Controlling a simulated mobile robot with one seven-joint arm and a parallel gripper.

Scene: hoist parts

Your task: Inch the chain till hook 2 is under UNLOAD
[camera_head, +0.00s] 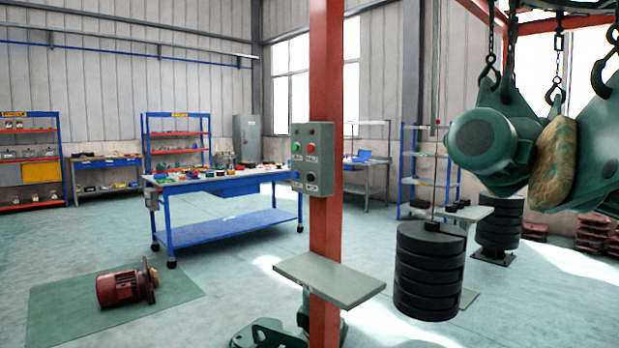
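Chains with dark hooks hang from an overhead rail at the upper right. One hook (488,70) is at the top of a green motor-like part (485,140). A middle hook (556,90) is above a tan, worn disc-shaped part (554,163). A third hook (602,72) is at a green part (590,150) cut by the right edge. I cannot read a hook number or an UNLOAD sign. A grey control box (312,158) with red, green and dark buttons is on a red post (327,80). My gripper is not in view.
A small grey shelf (330,280) juts from the post. A blue workbench (222,183) holds small parts. A red motor (127,286) lies on a green mat (60,310).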

